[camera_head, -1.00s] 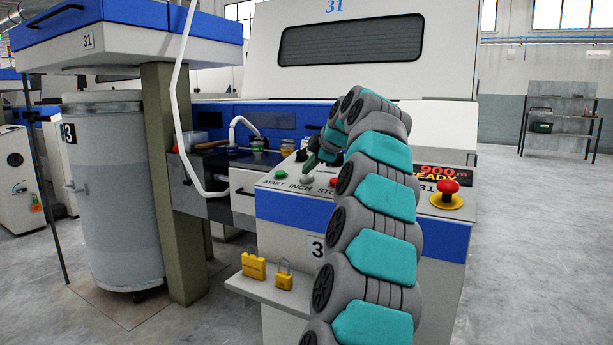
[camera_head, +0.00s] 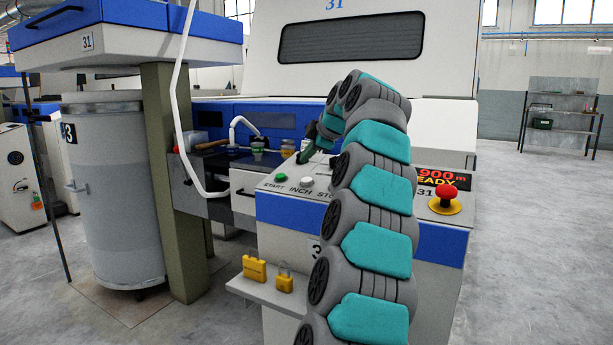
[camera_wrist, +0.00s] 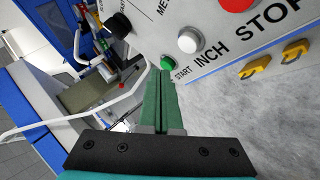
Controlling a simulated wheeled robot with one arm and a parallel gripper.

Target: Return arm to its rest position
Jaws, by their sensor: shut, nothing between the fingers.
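My gripper (camera_head: 303,158) is above the left part of the control panel in the head view, pointing down and to the left. In the wrist view its green fingers (camera_wrist: 166,75) are together with nothing between them. Their tips appear close to the green START button (camera_wrist: 168,62), but I cannot tell the gap. The white INCH button (camera_wrist: 188,40) is beside it; both also show in the head view as the START button (camera_head: 281,177) and INCH button (camera_head: 307,181). My arm hides part of the panel, including the STOP button in the head view.
A red emergency button (camera_head: 446,192) on a yellow base and a READY display (camera_head: 444,178) are right of my arm. A shelf (camera_head: 258,292) below holds a yellow block (camera_head: 254,268) and a padlock (camera_head: 285,283). A white hose (camera_head: 178,110) hangs at the left.

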